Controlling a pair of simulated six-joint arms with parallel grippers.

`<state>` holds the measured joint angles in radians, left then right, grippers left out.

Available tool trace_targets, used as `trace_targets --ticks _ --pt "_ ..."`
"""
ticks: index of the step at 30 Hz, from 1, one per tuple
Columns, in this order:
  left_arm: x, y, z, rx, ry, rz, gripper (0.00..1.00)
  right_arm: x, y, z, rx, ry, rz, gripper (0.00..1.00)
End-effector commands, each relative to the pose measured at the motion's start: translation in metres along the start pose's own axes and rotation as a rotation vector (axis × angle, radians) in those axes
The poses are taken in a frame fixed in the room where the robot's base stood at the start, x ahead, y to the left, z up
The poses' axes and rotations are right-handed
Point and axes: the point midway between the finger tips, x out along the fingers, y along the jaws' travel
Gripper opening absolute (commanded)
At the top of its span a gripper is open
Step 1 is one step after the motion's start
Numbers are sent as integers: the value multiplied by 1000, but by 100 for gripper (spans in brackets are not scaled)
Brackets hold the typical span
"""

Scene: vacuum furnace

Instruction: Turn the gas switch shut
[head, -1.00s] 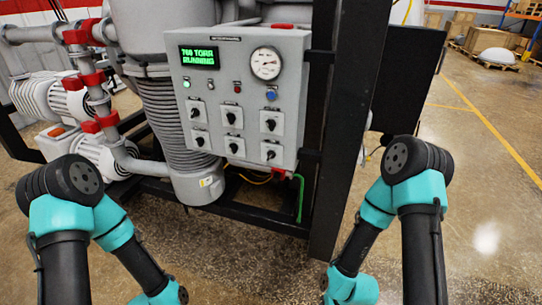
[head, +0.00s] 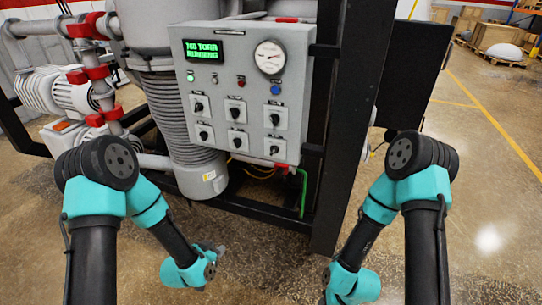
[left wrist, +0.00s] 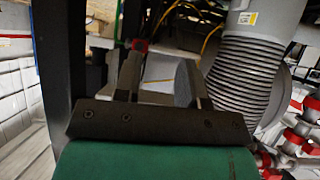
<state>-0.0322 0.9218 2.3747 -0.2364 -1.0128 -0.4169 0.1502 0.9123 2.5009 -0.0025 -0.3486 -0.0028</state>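The grey control panel (head: 250,143) faces me at the centre of the head view. It carries two rows of rotary switches with black knobs, such as an upper left switch (head: 199,106), an upper right switch (head: 275,117) and a lower right switch (head: 275,148). Their labels are too small to read, so I cannot tell which is the gas switch. My left gripper (head: 212,250) is low in front of the furnace frame, below the panel and apart from it. In the left wrist view its two fingers (left wrist: 157,80) stand apart with nothing between them. My right gripper is out of view.
A green display (head: 203,50), a round gauge (head: 269,57) and small coloured buttons sit above the switches. A ribbed grey hose (head: 170,115) stands left of the panel. A black post (head: 350,130) rises at its right. The floor in front is clear.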

Motion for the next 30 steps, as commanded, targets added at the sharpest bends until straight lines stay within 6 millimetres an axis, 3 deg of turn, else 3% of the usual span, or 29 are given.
trace_targets --ticks 1,6,12,18,30 --pt "9 5 -26 76 96 0 37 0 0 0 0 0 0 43" --pt "20 27 -112 312 429 -30 37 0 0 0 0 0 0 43" --pt "12 58 -191 501 774 -94 37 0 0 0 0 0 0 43" --pt "2 70 -219 560 911 -133 37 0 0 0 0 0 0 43" --pt "4 71 -221 560 913 -134 37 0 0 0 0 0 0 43"
